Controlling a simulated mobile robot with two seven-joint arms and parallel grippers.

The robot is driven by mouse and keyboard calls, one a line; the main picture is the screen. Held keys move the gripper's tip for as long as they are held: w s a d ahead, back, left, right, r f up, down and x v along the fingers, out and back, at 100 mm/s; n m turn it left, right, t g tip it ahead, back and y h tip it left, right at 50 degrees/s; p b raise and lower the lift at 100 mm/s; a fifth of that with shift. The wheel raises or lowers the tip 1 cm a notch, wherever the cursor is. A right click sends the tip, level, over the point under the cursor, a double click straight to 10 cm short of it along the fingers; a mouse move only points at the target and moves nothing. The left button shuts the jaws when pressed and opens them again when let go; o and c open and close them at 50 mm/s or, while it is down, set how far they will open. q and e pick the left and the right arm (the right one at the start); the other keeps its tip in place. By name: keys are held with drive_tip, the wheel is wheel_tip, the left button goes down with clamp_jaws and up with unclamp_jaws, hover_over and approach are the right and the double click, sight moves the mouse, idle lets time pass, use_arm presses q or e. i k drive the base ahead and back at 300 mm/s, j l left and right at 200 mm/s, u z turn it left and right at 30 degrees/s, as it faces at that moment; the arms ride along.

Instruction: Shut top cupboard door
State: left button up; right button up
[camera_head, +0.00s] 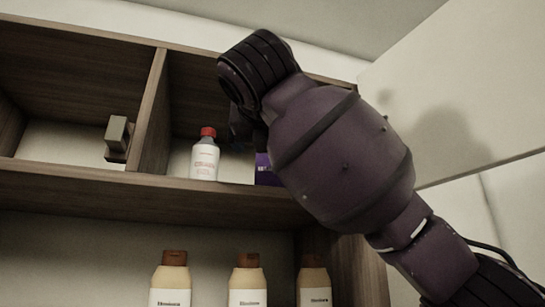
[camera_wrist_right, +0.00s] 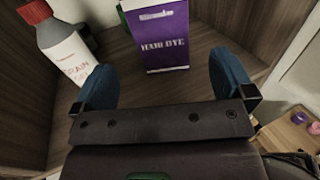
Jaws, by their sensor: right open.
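The top cupboard door (camera_head: 485,95) is a pale panel at the right in the head view. It stands open, swung out from the right side of the wooden cupboard (camera_head: 95,185), and bears a dark shadow. My right arm reaches up in front of the cupboard and covers its upper right part. My right gripper (camera_wrist_right: 162,66) is open and empty in the right wrist view, its blue fingers apart. A purple hair dye box (camera_wrist_right: 166,38) stands beyond them; it also shows partly in the head view (camera_head: 265,170). My left gripper is out of view.
A red-capped bottle (camera_head: 205,160) stands on the upper shelf left of the box; it also shows in the right wrist view (camera_wrist_right: 66,48). A grey-brown object (camera_head: 117,138) is by the divider. Several brown-capped bottles (camera_head: 246,280) stand below.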

sight(464, 90)
drive_tip(key=k+j, duration=0.1)
drive_tip(key=k, duration=0.9)
